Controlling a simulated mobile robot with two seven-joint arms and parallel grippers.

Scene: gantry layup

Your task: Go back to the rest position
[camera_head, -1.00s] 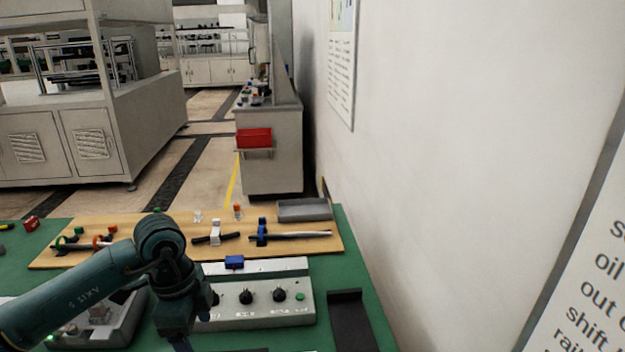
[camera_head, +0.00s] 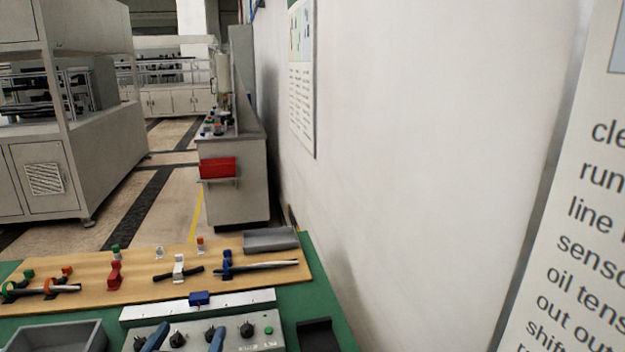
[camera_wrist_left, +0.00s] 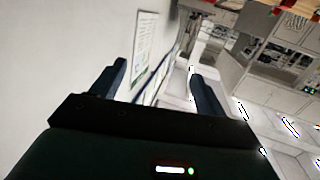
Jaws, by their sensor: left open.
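My left gripper (camera_head: 186,341) shows only as two dark blue fingertips at the bottom edge of the head view, in front of the grey control box (camera_head: 255,338). The rest of that arm is out of the frame. In the left wrist view the left gripper (camera_wrist_left: 157,82) has its two fingers wide apart, with nothing between them. That view looks towards a white wall and floor. My right gripper is in neither view.
The green table (camera_head: 318,289) carries a wooden board (camera_head: 142,272) with several coloured clips and rods. A grey tray (camera_head: 270,239) lies at its back right, and a grey bin (camera_head: 55,337) at front left. A white wall (camera_head: 420,150) rises close on the right.

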